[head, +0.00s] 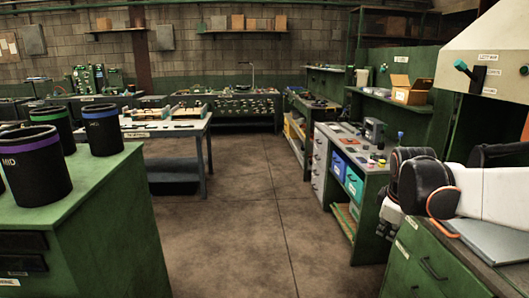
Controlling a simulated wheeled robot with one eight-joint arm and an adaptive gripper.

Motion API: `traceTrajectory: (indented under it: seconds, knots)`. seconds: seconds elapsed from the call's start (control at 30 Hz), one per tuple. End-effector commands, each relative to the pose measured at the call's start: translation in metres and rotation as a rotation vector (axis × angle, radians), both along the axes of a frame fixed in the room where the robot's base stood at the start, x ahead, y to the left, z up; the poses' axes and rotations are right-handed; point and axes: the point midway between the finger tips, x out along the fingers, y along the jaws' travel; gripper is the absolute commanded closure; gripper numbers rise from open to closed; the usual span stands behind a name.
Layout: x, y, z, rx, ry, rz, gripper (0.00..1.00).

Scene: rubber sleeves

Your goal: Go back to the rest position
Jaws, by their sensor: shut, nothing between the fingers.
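Part of my arm (485,192) reaches in from the right edge. It has white links and a black joint with an orange ring, and it is folded over the right-hand bench. My gripper does not show in the head view. Black sleeve-like cylinders stand upright on a green cabinet (110,185) at the left. One has a purple band and the marking MID (38,175). One has a blue band (103,132), and one behind has a green band (55,122). Another is cut off at the left edge.
The brown floor (245,215) is clear down the middle. A worktable (165,128) with trays stands at the left back. A green bench (348,150) with blue and teal bins runs along the right. A green drawer cabinet (425,262) is below my arm.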

Motion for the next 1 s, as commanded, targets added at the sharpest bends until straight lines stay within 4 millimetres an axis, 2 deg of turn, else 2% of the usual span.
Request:
traceTrajectory:
  seconds: [0.03,0.2,0.4,0.7,0.8,1.0]
  knots:
    - [-0.015,0.015,0.005,0.022,-0.018,-0.027,1.0]
    - [-0.059,0.054,0.018,0.113,-0.084,-0.15,1.0]
    - [-0.114,0.087,0.021,0.224,-0.153,-0.297,1.0]
    - [-0.19,0.114,0.004,0.395,-0.243,-0.529,1.0]
    - [-0.209,0.119,-0.005,0.444,-0.264,-0.592,1.0]
    - [-0.228,0.124,-0.016,0.504,-0.288,-0.668,1.0]
